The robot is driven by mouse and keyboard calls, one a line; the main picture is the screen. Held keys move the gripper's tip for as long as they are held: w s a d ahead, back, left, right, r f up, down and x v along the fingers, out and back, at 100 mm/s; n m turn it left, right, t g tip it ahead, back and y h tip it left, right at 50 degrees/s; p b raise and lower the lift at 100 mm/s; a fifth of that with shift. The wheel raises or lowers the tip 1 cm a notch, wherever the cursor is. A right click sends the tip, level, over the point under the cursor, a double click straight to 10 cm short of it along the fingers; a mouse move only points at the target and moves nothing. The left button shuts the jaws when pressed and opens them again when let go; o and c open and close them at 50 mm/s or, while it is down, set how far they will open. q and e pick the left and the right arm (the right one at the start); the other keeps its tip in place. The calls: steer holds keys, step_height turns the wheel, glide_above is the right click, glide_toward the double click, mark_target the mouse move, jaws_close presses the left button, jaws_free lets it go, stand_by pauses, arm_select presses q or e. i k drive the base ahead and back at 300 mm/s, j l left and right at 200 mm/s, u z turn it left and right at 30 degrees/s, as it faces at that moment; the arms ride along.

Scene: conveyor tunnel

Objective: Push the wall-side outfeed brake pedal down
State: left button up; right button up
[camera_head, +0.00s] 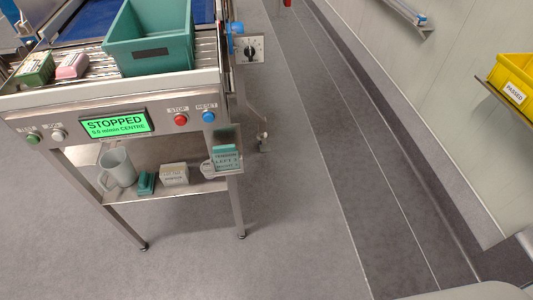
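No part that I can clearly tell as the wall-side outfeed brake pedal shows. A small metal piece (263,141) sits low beside the conveyor's right-hand leg, near the floor. It is too small to tell what it is. Neither of my grippers is in view.
A teal crate (150,43), a green box (35,68) and a pink box (72,66) sit on the rollers. A lower shelf (185,189) holds a mug (118,167) and small items. A yellow bin (514,88) is by the right wall. The middle floor is clear.

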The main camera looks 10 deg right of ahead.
mark_target(265, 148)
steer(key=i+l+u, duration=0.15)
steer(key=i+l, duration=0.35)
steer(key=i+l+u, duration=0.15)
steer(key=i+l, duration=0.4)
steer(key=i+l+u, duration=0.2)
steer(key=i+l, duration=0.3)
steer(key=l, duration=0.2)
